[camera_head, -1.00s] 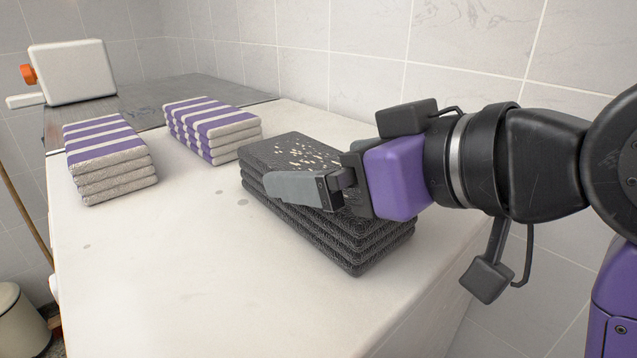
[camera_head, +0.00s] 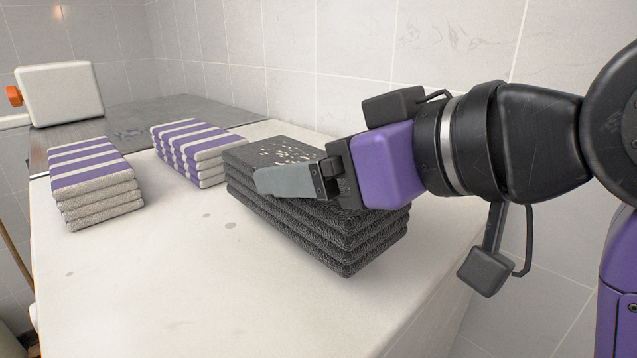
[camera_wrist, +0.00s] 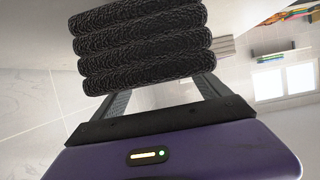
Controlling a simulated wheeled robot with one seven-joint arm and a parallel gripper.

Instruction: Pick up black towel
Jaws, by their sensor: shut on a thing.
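The black towel (camera_head: 330,240) is a folded stack with several dark, ribbed layers and pale speckles on top. It is at the centre of the head view, over the white counter, and appears slightly raised; I cannot see a clear gap beneath it. My gripper (camera_head: 284,181) is shut on it from the right, with one grey finger along its top. The other finger is hidden in the head view. In the wrist view the towel's layered edge (camera_wrist: 145,45) fills the space beyond my two fingers.
Two purple-and-white striped towel stacks (camera_head: 92,185) (camera_head: 197,150) are on the white counter (camera_head: 180,290) to the left. A white box (camera_head: 58,95) with an orange knob is at the back left. A tiled wall (camera_head: 320,60) runs behind. The counter's front left is clear.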

